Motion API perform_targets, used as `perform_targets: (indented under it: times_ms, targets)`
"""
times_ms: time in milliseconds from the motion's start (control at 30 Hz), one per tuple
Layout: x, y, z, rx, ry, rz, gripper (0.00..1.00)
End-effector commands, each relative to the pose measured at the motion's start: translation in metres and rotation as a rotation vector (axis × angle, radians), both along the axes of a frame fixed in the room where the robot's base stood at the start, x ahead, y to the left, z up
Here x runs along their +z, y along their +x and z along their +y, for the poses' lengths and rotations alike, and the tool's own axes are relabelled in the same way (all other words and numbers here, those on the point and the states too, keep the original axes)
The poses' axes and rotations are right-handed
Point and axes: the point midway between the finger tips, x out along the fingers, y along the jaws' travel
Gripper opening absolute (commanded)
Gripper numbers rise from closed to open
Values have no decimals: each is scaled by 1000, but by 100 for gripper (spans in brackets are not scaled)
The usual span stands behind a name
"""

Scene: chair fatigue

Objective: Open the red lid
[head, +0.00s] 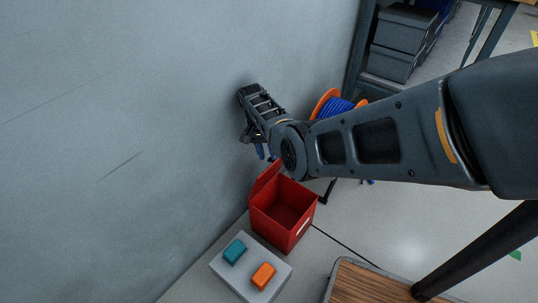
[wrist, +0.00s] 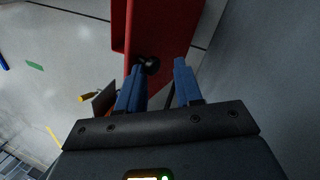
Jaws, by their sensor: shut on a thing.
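The red box (head: 284,212) stands on the floor by the wall, with its dark red inside visible from above. Its red lid (head: 266,178) is raised, tilted up on the wall side. In the wrist view, the red lid (wrist: 165,30) fills the top middle, with a round black knob (wrist: 150,65) by the left fingertip. My gripper (head: 264,153) is just above the lid's upper edge, and its blue fingers show in the wrist view (wrist: 160,72). It is shut on the lid, apparently at the knob; the exact contact is hard to see.
A grey block (head: 232,277) with a teal piece (head: 235,251) and an orange piece (head: 263,275) stands in front of the box. The wall (head: 130,130) is close at left. A blue cable reel (head: 335,106) is behind my arm, and a wooden-topped surface (head: 365,285) is at lower right.

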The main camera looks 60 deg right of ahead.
Motion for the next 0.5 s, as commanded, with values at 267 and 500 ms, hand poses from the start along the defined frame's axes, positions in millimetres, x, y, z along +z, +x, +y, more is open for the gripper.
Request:
perform_targets:
  times_ms: [267, 500]
  targets:
    - [-24, -4, 10, 8, 12, -7, 26]
    - [-23, -6, 8, 6, 12, -8, 50]
